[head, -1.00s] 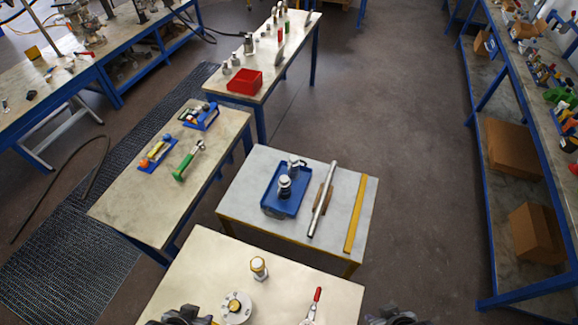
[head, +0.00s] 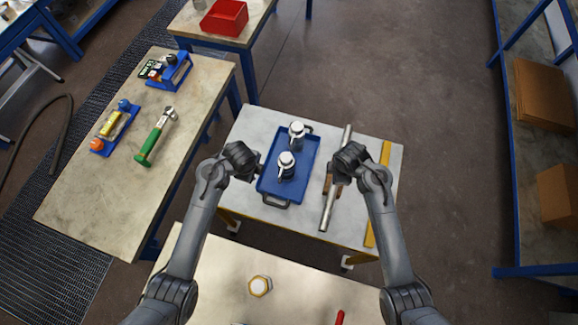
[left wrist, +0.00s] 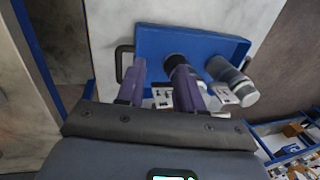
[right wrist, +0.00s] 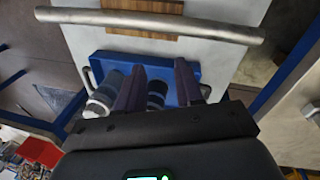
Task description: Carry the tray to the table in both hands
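The blue tray (head: 303,168) lies on a small pale-topped table (head: 240,135). It has dark handles at its near end (head: 275,202) and far end. Two dark and silver bottles with pale tops, a near one (head: 287,166) and a far one (head: 297,135), stand on it. My left gripper (head: 256,172) is beside the tray's left side. My right gripper (head: 334,176) is above the right side of the tabletop, near the metal tube. In the left wrist view (left wrist: 158,66) and right wrist view (right wrist: 160,68), both grippers' fingers are apart with nothing visibly clamped.
A metal tube (head: 329,208) on wooden blocks and a yellow strip (head: 384,153) lie right of the tray. A bench with a green-handled hammer (head: 154,138) stands left. A nearer table holds a hexagonal fitting (head: 260,286). A shelf rack stands right; the floor before it is clear.

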